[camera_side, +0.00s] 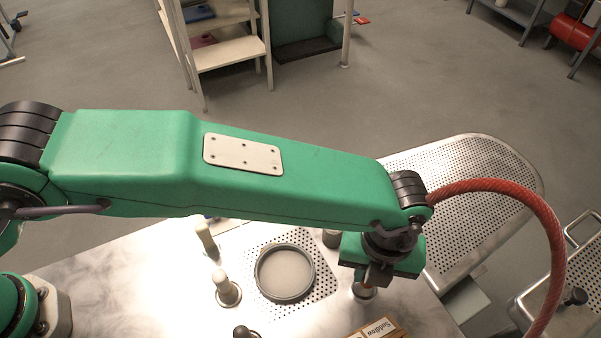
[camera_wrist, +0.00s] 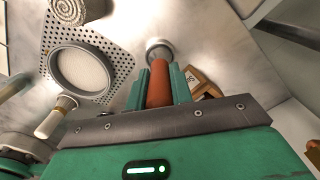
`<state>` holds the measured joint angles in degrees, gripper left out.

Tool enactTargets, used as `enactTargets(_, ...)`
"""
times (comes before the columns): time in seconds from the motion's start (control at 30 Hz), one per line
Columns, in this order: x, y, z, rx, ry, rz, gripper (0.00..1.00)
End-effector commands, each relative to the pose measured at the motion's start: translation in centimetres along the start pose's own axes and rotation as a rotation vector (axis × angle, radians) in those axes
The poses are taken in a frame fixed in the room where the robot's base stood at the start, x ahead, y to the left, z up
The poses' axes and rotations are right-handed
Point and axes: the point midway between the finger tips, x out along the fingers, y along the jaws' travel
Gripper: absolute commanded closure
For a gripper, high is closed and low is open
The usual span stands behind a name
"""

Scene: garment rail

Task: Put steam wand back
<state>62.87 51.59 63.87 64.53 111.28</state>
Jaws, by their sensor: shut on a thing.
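My gripper (camera_side: 377,276) points down over the metal table at the right of the side view. In the wrist view my gripper (camera_wrist: 160,84) has its two green fingers shut on a reddish-brown cylinder (camera_wrist: 159,92), which looks like the steam wand's handle. A round silver piece with a pale centre (camera_wrist: 158,48) shows just past the cylinder's far end. It shows below the gripper in the side view (camera_side: 363,293). I cannot tell whether it is part of the wand or a holder, or whether the two touch.
A grey-rimmed round dish (camera_side: 285,273) sits on a perforated plate left of my gripper. Pale-handled upright tools (camera_side: 226,289) stand further left. A brown labelled box (camera_side: 380,329) is close in front.

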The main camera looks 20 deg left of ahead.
Motion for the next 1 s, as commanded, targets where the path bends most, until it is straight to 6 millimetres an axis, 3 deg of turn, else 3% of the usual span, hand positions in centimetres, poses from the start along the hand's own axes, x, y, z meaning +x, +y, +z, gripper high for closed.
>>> enactTargets(0.23, -0.04, -0.02, 0.0, 0.0, 0.0, -0.001, 1.0)
enactTargets(0.27, -0.05, -0.02, 0.0, 0.0, 0.0, -0.001, 0.72)
enactTargets(0.37, -0.05, -0.02, 0.01, 0.0, 0.0, -0.001, 0.53)
enactTargets(0.57, -0.04, -0.01, 0.0, 0.0, 0.0, 0.0, 0.53)
enactTargets(0.67, 0.02, 0.01, -0.01, 0.0, 0.0, 0.001, 0.38)
enactTargets(1.0, 0.0, 0.01, 0.0, 0.0, 0.0, 0.0, 0.38)
